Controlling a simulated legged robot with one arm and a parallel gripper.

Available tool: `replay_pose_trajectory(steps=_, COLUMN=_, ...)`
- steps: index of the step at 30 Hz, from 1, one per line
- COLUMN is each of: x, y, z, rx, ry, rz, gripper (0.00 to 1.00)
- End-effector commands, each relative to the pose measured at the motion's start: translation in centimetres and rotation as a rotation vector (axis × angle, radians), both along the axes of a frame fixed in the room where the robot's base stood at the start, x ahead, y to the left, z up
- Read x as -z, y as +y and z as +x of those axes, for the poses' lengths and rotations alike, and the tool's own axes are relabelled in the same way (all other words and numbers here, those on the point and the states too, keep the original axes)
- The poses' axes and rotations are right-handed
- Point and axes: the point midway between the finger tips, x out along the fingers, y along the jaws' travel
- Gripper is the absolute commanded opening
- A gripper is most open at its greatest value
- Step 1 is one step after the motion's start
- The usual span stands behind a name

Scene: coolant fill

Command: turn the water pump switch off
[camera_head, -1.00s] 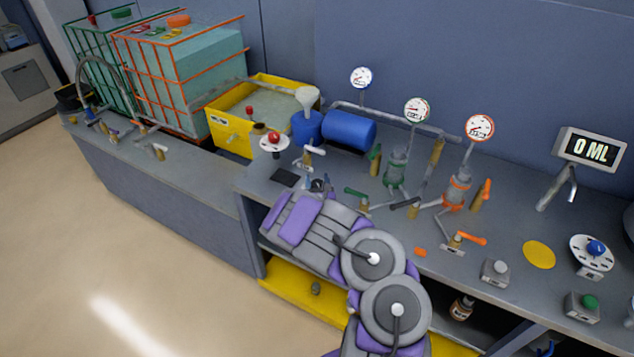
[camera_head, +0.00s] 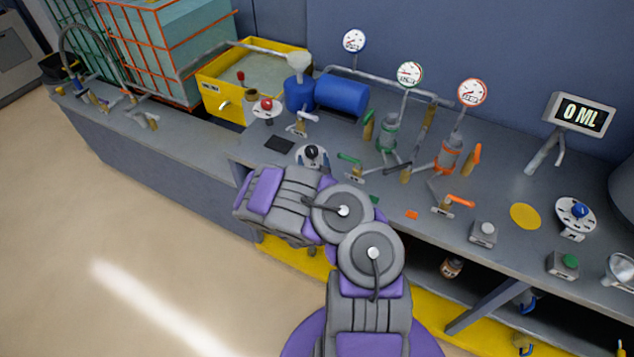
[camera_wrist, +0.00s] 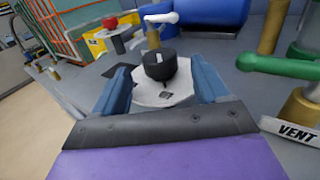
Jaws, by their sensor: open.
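A black rotary knob (camera_head: 312,151) stands on a white round dial near the bench's front edge, just beyond my arm. It appears to be the water pump switch, though I cannot read its label. In the wrist view the black knob (camera_wrist: 160,66) has a white mark on its top and sits on the pale dial plate (camera_wrist: 172,94). My gripper (camera_wrist: 162,80) is open, with one blue finger on each side of the knob. I cannot tell whether either finger touches it. In the head view my arm hides most of the gripper.
A red knob on a white dial (camera_head: 267,106) stands behind, by the blue tank (camera_head: 342,96). A green-handled valve (camera_head: 350,159) is close on the right; the wrist view shows its VENT label (camera_wrist: 296,133). A dark flat pad (camera_head: 279,145) lies at left.

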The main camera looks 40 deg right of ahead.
Motion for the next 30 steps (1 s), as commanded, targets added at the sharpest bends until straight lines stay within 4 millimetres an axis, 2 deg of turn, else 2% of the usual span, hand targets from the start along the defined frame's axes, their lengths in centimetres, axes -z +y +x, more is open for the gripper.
replay_pose_trajectory(steps=3, x=0.0, y=1.4, z=-1.8, rx=-0.003, ry=0.010, rz=0.002, gripper=0.74)
replay_pose_trajectory(steps=15, x=0.1, y=4.5, z=-6.9, rx=-0.004, ry=0.010, rz=0.002, gripper=0.74)
replay_pose_trajectory(steps=23, x=0.2, y=5.6, z=-8.6, rx=-0.001, ry=0.004, rz=0.004, gripper=0.74)
replay_pose_trajectory(steps=30, x=0.2, y=5.8, z=-9.0, rx=-0.001, ry=0.002, rz=0.002, gripper=0.74)
